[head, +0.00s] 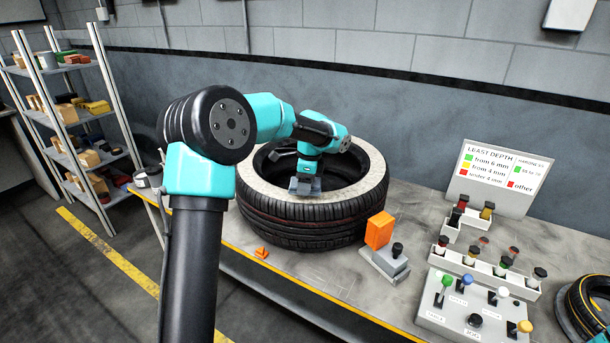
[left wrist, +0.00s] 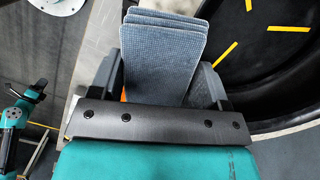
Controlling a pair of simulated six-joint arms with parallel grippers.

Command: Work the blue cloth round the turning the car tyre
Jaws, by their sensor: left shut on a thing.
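The car tyre (head: 302,222) lies flat on the bench with a pale upper sidewall and dark tread. My left gripper (head: 306,176) reaches over it from behind my arm and points down at the near side of its opening. The left gripper is shut on a folded blue-grey cloth (head: 304,187). In the left wrist view the cloth (left wrist: 165,50) shows as several stacked layers between the two fingers. Whether the cloth touches the tyre is hard to tell.
An orange block (head: 379,230) stands on a grey stand right of the tyre, with a small orange piece (head: 261,253) in front. A control panel (head: 470,310), holders with stamps and a second tyre (head: 589,307) fill the bench's right. A shelf (head: 85,120) stands far left.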

